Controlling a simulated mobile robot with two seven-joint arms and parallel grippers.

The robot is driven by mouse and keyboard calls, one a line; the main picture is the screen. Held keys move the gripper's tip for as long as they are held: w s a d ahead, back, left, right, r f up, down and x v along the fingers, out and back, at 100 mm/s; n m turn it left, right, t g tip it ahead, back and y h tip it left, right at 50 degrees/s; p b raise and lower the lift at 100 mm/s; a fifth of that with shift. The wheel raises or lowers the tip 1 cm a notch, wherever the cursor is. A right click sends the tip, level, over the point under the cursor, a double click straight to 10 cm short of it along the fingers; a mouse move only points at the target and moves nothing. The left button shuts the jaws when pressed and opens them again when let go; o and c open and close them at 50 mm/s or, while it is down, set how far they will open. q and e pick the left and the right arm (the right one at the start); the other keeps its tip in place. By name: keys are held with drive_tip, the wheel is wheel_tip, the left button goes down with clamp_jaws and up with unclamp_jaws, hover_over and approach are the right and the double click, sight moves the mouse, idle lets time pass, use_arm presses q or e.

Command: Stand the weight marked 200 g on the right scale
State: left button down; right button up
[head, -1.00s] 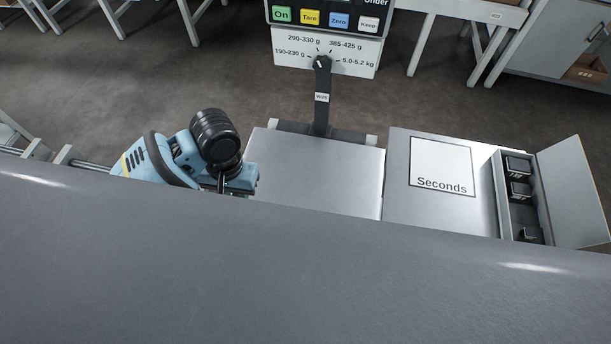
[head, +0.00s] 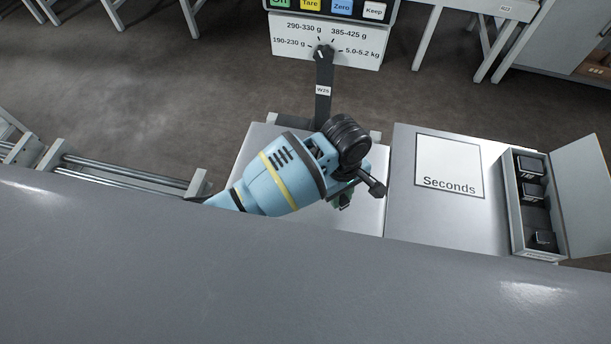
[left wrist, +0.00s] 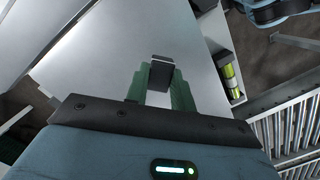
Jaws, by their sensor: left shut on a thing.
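My left gripper (head: 344,200) is over the bare metal plate of a scale (head: 258,150) in the head view, toward its right side. Its wrist hides much of the plate. In the left wrist view its green fingers (left wrist: 161,88) are shut on a small dark weight with a grey top (left wrist: 160,73). No mark on this weight can be read. The plate shows behind it in that view; I cannot tell whether they touch. My right gripper is not in view.
A post with a dial panel (head: 327,42) stands behind the plate. To the right are a metal top with a "Seconds" square (head: 449,160) and an open weight box (head: 514,212) holding several dark weights and an empty slot. Rails (head: 125,170) lie at left.

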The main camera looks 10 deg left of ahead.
use_arm(q)
drive_tip(key=w+a, duration=0.1)
drive_tip(key=a, duration=0.4)
drive_tip(key=w+a+f, duration=0.1)
drive_tip(key=a, duration=0.3)
drive_tip(key=w+a, duration=0.2)
drive_tip(key=a, duration=0.3)
drive_tip(key=shift+a+f, duration=0.15)
drive_tip(key=shift+a, duration=0.15)
drive_tip(key=f, duration=0.1)
drive_tip(key=a+f, duration=0.1)
drive_tip(key=f, duration=0.1)
drive_tip(key=shift+d+f, duration=0.1)
drive_tip(key=shift+f, duration=0.25)
drive_tip(key=shift+w, duration=0.1)
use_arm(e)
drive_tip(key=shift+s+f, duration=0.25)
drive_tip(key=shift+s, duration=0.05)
use_arm(q)
drive_tip(key=shift+f, duration=0.1)
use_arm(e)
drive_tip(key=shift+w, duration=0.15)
use_arm(q)
drive_tip(key=c, duration=1.2)
unclamp_jaws()
